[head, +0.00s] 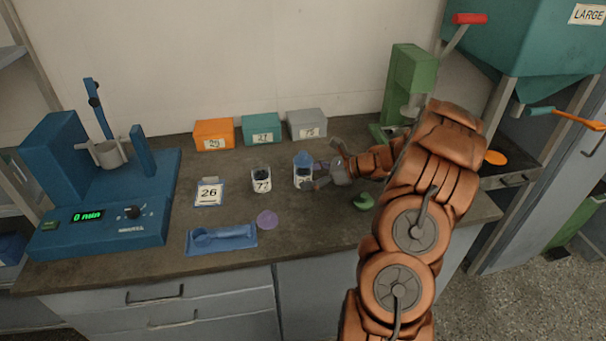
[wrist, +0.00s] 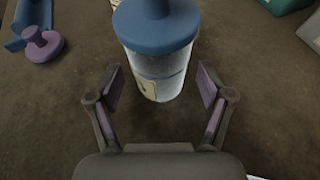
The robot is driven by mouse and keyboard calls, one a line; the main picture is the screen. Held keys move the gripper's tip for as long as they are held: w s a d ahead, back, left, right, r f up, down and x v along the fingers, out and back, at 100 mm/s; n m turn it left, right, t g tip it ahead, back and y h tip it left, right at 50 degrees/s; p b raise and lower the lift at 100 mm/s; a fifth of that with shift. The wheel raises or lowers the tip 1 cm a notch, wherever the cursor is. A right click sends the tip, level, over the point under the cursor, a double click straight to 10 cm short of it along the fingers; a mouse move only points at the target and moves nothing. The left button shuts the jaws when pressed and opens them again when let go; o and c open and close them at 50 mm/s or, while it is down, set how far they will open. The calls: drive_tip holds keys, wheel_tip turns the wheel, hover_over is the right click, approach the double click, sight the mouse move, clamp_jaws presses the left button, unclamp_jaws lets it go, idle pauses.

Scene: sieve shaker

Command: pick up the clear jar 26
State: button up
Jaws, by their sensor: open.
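A clear jar with a blue lid (head: 303,170) stands upright on the bench. Its label is partly covered and its number is hard to read, perhaps 26. In the wrist view the blue-lidded jar (wrist: 155,70) stands just ahead of my gripper (wrist: 159,88), whose two fingers are spread to its left and right. I see no clear contact. In the head view my gripper (head: 325,172) reaches in from the right, level with the jar, open and empty. A card marked 26 (head: 209,193) lies at the left.
Another jar, seemingly marked 77 (head: 261,180), stands close left. A purple lid (head: 267,219), blue tray (head: 222,239) and green lid (head: 363,201) lie in front. Orange (head: 214,134), teal (head: 262,129) and grey (head: 307,124) boxes line the wall. A blue shaker (head: 95,205) stands left.

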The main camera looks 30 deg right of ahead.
drive_tip(key=shift+w+a+f, duration=0.25)
drive_tip(key=shift+w+a, duration=0.25)
drive_tip(key=c, duration=1.3)
